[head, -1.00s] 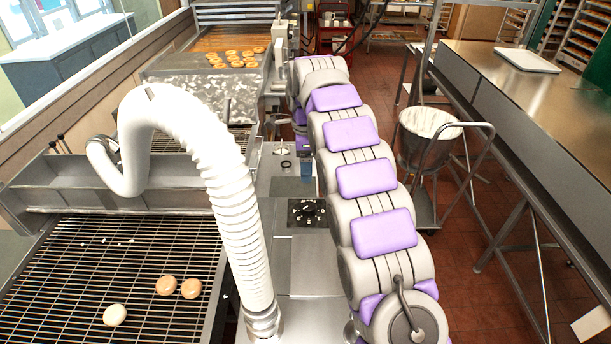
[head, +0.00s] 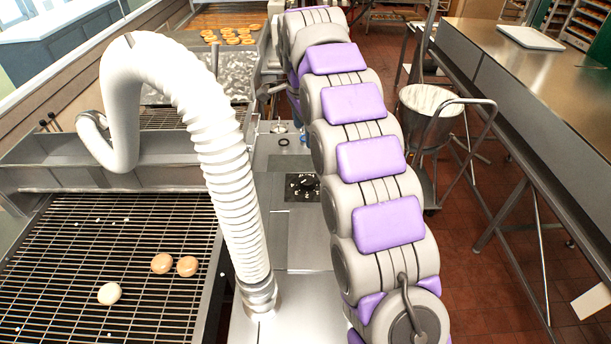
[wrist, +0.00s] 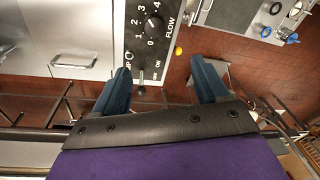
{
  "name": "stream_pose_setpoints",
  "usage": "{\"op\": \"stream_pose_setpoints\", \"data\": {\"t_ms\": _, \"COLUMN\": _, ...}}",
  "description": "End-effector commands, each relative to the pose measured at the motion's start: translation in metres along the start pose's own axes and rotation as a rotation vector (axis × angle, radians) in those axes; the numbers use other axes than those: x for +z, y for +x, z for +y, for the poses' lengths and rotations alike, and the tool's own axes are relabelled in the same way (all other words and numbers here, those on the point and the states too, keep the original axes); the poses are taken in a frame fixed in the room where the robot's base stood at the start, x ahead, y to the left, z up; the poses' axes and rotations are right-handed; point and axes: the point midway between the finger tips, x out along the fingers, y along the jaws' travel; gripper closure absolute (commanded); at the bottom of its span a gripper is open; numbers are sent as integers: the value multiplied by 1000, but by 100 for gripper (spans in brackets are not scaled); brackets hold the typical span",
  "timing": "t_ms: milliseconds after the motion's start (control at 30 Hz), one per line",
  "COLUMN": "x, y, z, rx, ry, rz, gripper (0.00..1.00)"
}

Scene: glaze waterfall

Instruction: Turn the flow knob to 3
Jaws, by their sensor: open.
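The flow knob (wrist: 153,23) is round and black, on a dark panel (wrist: 140,60) with white numbers around it and the word FLOW beside it. Which number its pointer is at is too small to tell. The knob also shows in the head view (head: 304,182), on the steel console left of my arm. My gripper (wrist: 162,66) is open and empty in the wrist view, with its two blue fingers apart. The knob lies above the gap between the fingertips in the picture, apart from them. In the head view my gripper is hidden beyond my arm.
A small toggle switch (wrist: 142,80) and a yellow button (wrist: 178,51) are near the fingers. A white ribbed hose (head: 225,175) rises left of the console. A wire rack (head: 100,265) holds dough pieces. A cart with a bucket (head: 430,110) stands right of my arm.

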Motion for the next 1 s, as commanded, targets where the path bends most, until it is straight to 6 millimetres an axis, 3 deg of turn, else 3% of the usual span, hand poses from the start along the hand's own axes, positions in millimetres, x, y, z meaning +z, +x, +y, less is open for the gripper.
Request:
{"op": "stream_pose_setpoints", "data": {"t_ms": 33, "x": 6, "y": 8, "z": 7, "rx": -29, "ry": -103, "rz": 16, "gripper": 26}}
{"op": "stream_pose_setpoints", "data": {"t_ms": 300, "x": 14, "y": 10, "z": 39, "rx": -138, "ry": -721, "rz": 132, "gripper": 26}}
{"op": "stream_pose_setpoints", "data": {"t_ms": 500, "x": 20, "y": 12, "z": 54, "rx": -176, "ry": -1035, "rz": 201, "gripper": 26}}
{"op": "stream_pose_setpoints", "data": {"t_ms": 767, "x": 22, "y": 20, "z": 54, "rx": -181, "ry": -1131, "rz": 223, "gripper": 26}}
{"op": "stream_pose_setpoints", "data": {"t_ms": 1000, "x": 19, "y": 58, "z": 45, "rx": -179, "ry": -1129, "rz": 222, "gripper": 26}}
